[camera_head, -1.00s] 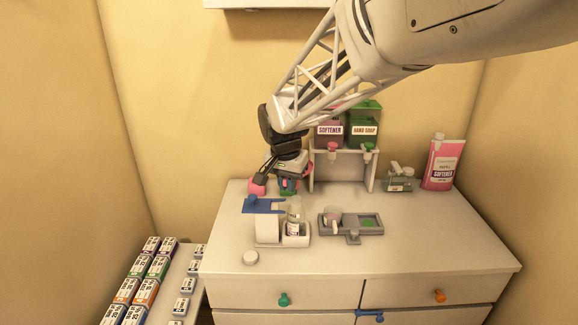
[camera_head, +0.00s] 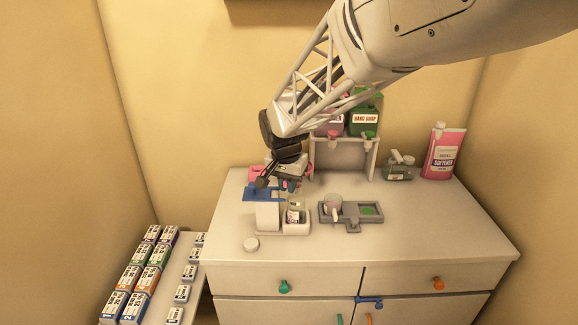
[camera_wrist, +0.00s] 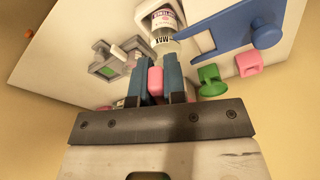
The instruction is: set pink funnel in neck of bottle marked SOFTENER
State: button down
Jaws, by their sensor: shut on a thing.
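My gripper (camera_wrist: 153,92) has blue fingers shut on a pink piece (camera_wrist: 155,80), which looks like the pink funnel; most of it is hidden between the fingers. In the head view my gripper (camera_head: 291,185) hangs just behind and above a clear bottle (camera_head: 295,212) standing upright in a white holder (camera_head: 296,228). In the wrist view the bottle (camera_wrist: 163,20) is ahead of the fingers and apart from them. It has a MAX mark and a label too small to read surely. The funnel's lower end is not clearly visible.
A blue forked bracket (camera_head: 262,193) on a white post stands left of the bottle. A green piece (camera_wrist: 211,80) and a pink block (camera_wrist: 249,64) stand near the fingers. A grey tray (camera_head: 352,221) with a cup is to the right. A pink SOFTENER pack (camera_head: 443,152) stands far right.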

jog(key=shift+f, duration=0.8)
jog(key=shift+f, duration=0.1)
jog(key=c, duration=1.1)
grip_release()
jog(key=shift+s+a+r, duration=0.1)
jog(key=shift+s+r, duration=0.1)
jog(key=shift+r, duration=1.05)
jog(key=shift+s+a+r, duration=0.1)
jog(key=shift+s+r, duration=0.05)
jog(key=shift+r, duration=1.15)
jog(key=shift+s+r, duration=0.2)
jog(key=shift+r, duration=1.05)
jog(key=shift+r, duration=0.1)
